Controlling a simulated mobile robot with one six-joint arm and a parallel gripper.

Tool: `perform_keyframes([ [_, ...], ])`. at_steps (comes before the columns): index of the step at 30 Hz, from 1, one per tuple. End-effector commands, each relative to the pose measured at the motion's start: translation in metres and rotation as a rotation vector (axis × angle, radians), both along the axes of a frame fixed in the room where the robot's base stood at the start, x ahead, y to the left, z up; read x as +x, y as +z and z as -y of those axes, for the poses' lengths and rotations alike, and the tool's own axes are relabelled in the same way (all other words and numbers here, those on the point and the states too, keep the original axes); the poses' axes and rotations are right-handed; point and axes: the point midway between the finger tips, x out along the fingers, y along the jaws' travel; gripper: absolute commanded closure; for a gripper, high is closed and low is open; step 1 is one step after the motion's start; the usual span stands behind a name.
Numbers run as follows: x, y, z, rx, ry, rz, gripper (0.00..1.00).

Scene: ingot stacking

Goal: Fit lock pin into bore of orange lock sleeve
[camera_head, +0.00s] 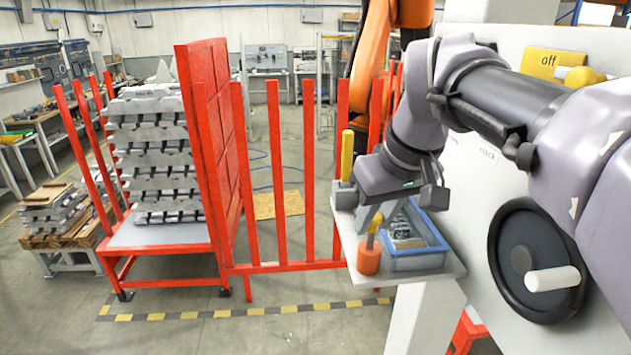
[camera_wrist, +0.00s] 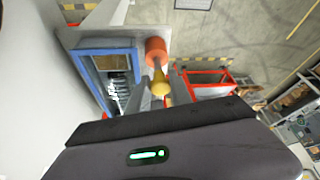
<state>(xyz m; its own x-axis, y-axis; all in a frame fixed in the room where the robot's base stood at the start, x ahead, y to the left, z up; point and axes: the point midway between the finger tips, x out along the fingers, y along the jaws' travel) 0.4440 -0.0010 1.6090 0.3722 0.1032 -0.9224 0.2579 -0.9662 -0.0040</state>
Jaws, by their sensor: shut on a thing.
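The orange lock sleeve (camera_head: 368,260) stands at the front left edge of the small side shelf. It also shows at the top middle of the wrist view (camera_wrist: 156,46). The lock pin (camera_head: 375,226) has a yellow head and is directly above the sleeve, tilted slightly in the head view. Its yellow head shows in the wrist view (camera_wrist: 160,86), in line with the sleeve. My gripper (camera_head: 369,218) points down and is shut on the pin. The pin's lower end meets the sleeve's top in the picture; I cannot tell whether it is inside the bore, which is hidden.
A blue tray (camera_head: 414,264) with metal parts lies right of the sleeve on the shelf (camera_head: 350,240). A yellow post (camera_head: 347,155) stands behind. A white panel with a black handwheel (camera_head: 507,270) is at right. Red fence bars (camera_head: 308,170) and stacked ingots (camera_head: 150,155) are at left.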

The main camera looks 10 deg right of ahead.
Motion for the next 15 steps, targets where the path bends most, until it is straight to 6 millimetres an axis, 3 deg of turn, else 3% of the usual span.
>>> perform_keyframes([
  [15,0.000,-0.014,0.000,0.000,0.000,0.000,1.00],
])
